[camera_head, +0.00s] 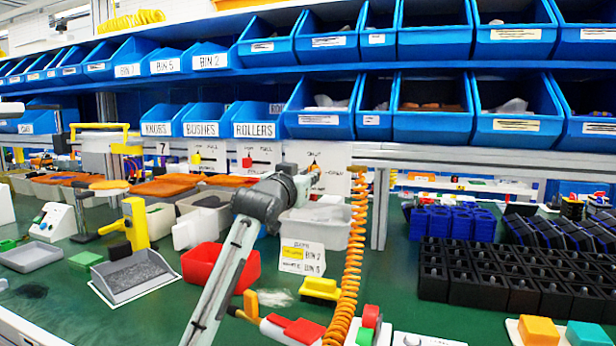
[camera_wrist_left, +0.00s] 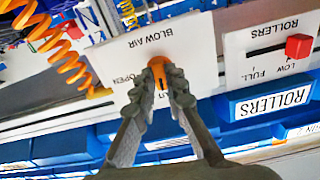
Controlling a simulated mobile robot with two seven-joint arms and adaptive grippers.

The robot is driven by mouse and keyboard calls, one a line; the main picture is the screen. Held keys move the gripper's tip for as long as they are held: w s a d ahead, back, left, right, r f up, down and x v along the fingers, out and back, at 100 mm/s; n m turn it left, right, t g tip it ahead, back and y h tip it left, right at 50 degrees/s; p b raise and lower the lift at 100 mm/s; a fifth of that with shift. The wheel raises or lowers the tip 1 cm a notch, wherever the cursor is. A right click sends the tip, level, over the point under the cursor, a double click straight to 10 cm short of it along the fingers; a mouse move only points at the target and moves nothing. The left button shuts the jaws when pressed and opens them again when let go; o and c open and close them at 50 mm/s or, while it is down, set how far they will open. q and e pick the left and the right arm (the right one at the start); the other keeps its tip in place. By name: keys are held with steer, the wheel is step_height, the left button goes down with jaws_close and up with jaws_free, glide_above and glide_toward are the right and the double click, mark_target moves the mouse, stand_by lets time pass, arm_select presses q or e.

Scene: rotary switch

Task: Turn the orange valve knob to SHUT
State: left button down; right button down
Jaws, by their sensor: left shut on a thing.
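The orange valve knob (camera_wrist_left: 158,63) sits on a white plate (camera_wrist_left: 120,58) marked BLOW AIR and OPEN in the left wrist view, which shows the plate upside down. My left gripper (camera_wrist_left: 163,78) is shut on the knob, one finger on each side. The fingers hide part of the knob and of a second label, so its exact pointing direction is hard to tell. In the head view the knob (camera_head: 313,166) is a small orange spot just beyond my left gripper (camera_head: 303,180), in front of the plate (camera_head: 333,161). My right gripper is not in view.
An orange coiled hose (camera_head: 352,255) hangs just right of my left arm. A plate with a red slider (camera_wrist_left: 298,46) is beside the valve plate. Blue bins (camera_head: 320,107) line the shelf above. A red bin (camera_head: 215,268) and grey bins stand on the green bench below.

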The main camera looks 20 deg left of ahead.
arm_select(q)
steer(key=shift+n, duration=0.6)
steer(key=c, duration=1.6)
jaws_free()
steer(key=shift+o, duration=0.2)
steer(key=shift+s, duration=0.1)
steer(key=s, duration=1.2)
steer(key=shift+a, duration=0.2)
